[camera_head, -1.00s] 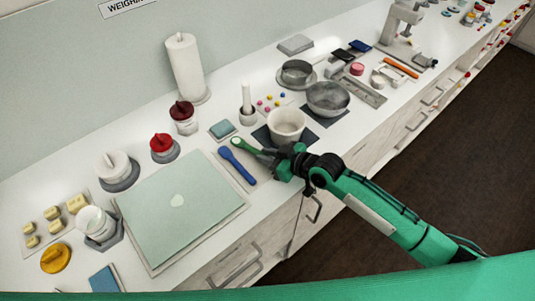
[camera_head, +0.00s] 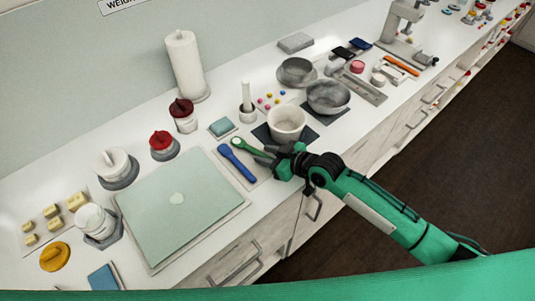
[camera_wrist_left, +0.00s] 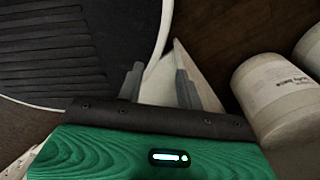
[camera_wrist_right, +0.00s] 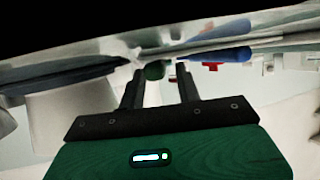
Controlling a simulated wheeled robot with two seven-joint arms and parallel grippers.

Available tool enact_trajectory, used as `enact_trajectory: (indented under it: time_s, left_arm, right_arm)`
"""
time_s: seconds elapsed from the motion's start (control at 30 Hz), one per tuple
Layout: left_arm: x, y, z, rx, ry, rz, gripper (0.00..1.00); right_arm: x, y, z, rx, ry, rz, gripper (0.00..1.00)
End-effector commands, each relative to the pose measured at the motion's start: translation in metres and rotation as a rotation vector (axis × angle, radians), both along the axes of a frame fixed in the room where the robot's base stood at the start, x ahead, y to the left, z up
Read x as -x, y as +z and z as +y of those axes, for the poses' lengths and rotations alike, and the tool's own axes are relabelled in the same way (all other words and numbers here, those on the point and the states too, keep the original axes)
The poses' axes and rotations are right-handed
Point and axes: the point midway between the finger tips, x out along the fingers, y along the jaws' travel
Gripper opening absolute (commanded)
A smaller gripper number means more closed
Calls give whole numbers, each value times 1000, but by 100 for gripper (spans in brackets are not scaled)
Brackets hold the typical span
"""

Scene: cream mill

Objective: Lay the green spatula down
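The green spatula (camera_head: 247,147) lies beside the blue spatula (camera_head: 236,162) on a pale rest (camera_head: 257,176) at the counter's front. My right gripper (camera_head: 263,156) is at the handle end of the green spatula and low over the rest. In the right wrist view its fingers stand apart, with a green piece of the spatula (camera_wrist_right: 155,71) between and beyond the tips, and gaps beside it. The blue spatula (camera_wrist_right: 222,55) shows to the right there. My left gripper (camera_wrist_left: 158,78) is open and empty, outside the head view.
A white bowl (camera_head: 287,122) stands close behind my right gripper. A pale green mat (camera_head: 165,215) lies left of the spatulas. A teal block (camera_head: 222,127) and a white pestle (camera_head: 246,97) stand behind. In the left wrist view white jars (camera_wrist_left: 275,92) stand at the right.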

Motion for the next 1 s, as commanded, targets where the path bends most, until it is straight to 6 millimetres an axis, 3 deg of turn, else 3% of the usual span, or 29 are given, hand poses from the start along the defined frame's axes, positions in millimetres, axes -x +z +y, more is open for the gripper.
enact_trajectory:
  time_s: [0.47, 1.0]
  left_arm:
    - [0, -3, 0, 0, -1, 0, 36]
    - [0, -25, -1, 1, -1, 0, 36]
  right_arm:
    - [6, 3, -8, 0, -1, -2, 42]
    - [62, 39, -77, 3, 0, 0, 42]
